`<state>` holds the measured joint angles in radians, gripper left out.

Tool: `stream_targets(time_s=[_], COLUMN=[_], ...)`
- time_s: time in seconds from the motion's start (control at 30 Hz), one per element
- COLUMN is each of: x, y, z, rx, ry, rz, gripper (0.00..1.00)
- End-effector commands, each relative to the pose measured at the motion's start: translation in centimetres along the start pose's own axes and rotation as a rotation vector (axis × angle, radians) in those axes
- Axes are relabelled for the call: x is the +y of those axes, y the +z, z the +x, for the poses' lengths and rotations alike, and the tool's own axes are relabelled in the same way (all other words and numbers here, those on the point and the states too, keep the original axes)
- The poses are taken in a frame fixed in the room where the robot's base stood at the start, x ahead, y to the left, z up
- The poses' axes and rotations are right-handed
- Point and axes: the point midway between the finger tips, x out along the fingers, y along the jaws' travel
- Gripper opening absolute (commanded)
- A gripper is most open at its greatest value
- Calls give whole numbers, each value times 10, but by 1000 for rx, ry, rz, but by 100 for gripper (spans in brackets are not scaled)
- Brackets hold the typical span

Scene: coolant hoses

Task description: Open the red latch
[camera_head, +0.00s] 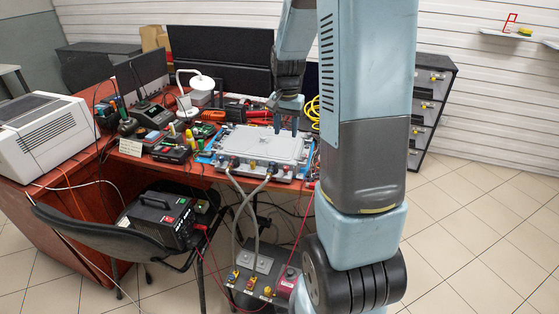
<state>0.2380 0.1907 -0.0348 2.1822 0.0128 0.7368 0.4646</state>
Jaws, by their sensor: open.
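My gripper (286,128) hangs pointing down over the right part of a grey flat-topped housing (250,143) on the desk. Its two fingers are apart with nothing visible between them. Whether the fingertips touch the housing's top, I cannot tell. Small coloured connectors (253,166) line the housing's front edge. Two grey hoses (240,205) run from there down to a dark unit on the floor (258,268), which has red, blue and yellow fittings on top. The red latch is too small to make out with certainty among these coloured parts.
The red-brown desk (190,178) is crowded with tools and devices left of the housing. A white printer (48,132) sits at left. Tiled floor (470,225) is open at right.

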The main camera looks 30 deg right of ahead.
Motion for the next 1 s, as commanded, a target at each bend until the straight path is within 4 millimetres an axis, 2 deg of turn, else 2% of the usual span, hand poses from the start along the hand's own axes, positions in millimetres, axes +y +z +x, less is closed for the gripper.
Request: stream_targets(time_s=[0.1,0.2,0.47,1.0], x=[2,3,-2,-3], y=[-10,-13,-11,-6], z=[16,24,44,134], rx=[-18,-25,-30,-30], ry=[11,16,19,19], rz=[35,47,43,35], gripper=[47,47,47,47])
